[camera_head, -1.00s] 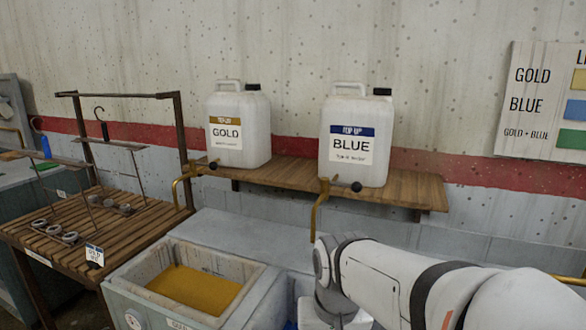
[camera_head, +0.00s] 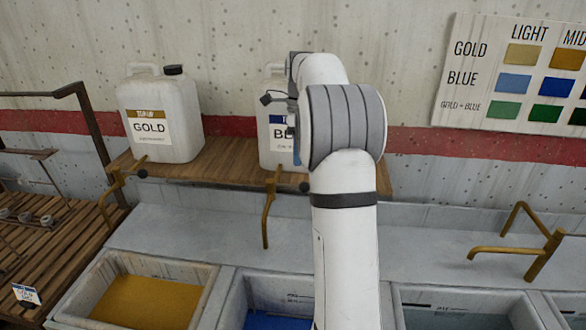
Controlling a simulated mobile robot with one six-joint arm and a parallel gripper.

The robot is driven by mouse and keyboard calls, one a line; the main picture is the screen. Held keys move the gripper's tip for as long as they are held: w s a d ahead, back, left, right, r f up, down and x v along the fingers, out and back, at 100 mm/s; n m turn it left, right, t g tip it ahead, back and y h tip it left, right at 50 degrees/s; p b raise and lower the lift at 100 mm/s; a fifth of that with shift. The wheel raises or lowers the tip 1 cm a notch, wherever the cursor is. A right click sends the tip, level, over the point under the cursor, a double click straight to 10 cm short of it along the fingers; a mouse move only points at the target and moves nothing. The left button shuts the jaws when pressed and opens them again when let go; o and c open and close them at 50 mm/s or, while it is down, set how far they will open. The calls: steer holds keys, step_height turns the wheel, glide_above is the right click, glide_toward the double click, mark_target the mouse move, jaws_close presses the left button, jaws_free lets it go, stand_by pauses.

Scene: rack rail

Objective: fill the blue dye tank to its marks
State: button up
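The blue dye tank (camera_head: 230,312) is at the bottom centre, with blue liquid (camera_head: 272,321) low inside and dark marks on its back wall; my arm hides its right part. The white BLUE jug (camera_head: 272,152) stands on the wooden shelf, partly hidden by my arm. Its brass tap (camera_head: 267,215) hangs down above the tank, with a black knob at the top right; I see no flow. My gripper (camera_head: 284,98) is up in front of the jug, seen from behind and partly hidden by my wrist. Its fingers are unclear.
The GOLD jug (camera_head: 162,125) with its own tap (camera_head: 112,190) stands left on the shelf (camera_head: 225,172). The gold tank (camera_head: 72,296) is below it. A third tank (camera_head: 400,325) and a brass spout (camera_head: 535,255) are right. A colour chart (camera_head: 520,75) hangs on the wall.

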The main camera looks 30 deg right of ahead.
mark_target(293, 186)
steer(key=f, duration=0.2)
steer(key=s+f, duration=0.1)
steer(key=f, duration=0.1)
steer(key=a+f, duration=0.1)
steer(key=f, duration=0.1)
steer(key=shift+s+f, duration=0.15)
steer(key=shift+f, duration=0.1)
steer(key=shift+c, duration=0.5)
jaws_close()
